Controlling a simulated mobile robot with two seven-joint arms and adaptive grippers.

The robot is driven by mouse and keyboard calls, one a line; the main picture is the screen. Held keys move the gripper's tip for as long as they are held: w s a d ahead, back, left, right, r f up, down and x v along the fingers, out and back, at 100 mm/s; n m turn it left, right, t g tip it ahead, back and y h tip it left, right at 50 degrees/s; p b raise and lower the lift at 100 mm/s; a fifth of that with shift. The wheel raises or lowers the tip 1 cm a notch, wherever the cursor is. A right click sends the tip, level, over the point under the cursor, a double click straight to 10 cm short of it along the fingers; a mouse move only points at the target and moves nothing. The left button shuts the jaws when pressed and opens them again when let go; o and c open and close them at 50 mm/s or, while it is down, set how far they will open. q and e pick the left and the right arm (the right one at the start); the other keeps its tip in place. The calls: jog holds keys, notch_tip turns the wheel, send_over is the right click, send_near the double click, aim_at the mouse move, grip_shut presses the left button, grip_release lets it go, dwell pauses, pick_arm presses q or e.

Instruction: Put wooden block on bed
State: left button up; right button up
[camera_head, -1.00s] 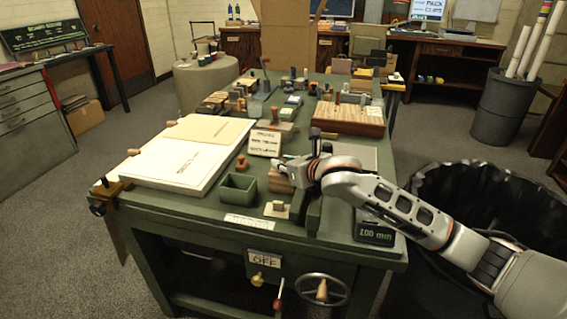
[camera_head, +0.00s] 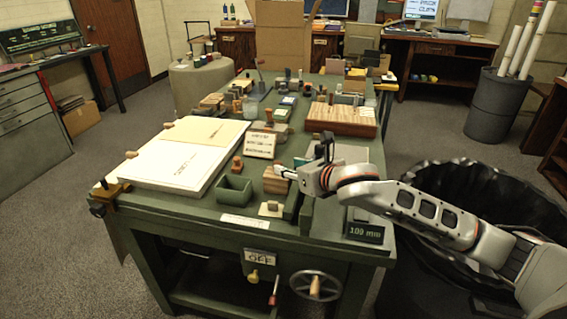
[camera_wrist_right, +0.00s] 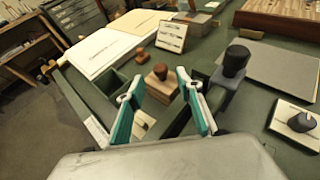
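The wooden block (camera_wrist_right: 160,89) is a small light-brown block with a darker round knob on top. It stands on the green bench top, and its side shows in the head view (camera_head: 270,185). My right gripper (camera_head: 284,172) is above and beside it. In the right wrist view the teal fingers of this gripper (camera_wrist_right: 160,84) are spread apart, with the block seen between and beyond them. Contact cannot be told. A flat grey plate (camera_wrist_right: 268,72), possibly the bed, lies to the right; my arm partly hides it in the head view (camera_head: 350,153). My left gripper is not in view.
A green open box (camera_head: 234,189) and a brown-knobbed stamp (camera_head: 237,163) stand left of the block. A lettered sign (camera_head: 262,145) is behind it. A black-knobbed post (camera_wrist_right: 235,62) stands between block and plate. A white slab (camera_head: 180,165) fills the left side.

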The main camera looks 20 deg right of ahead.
jog(key=v, duration=0.4)
jog(key=shift+s+p, duration=0.15)
jog(key=shift+p, duration=0.2)
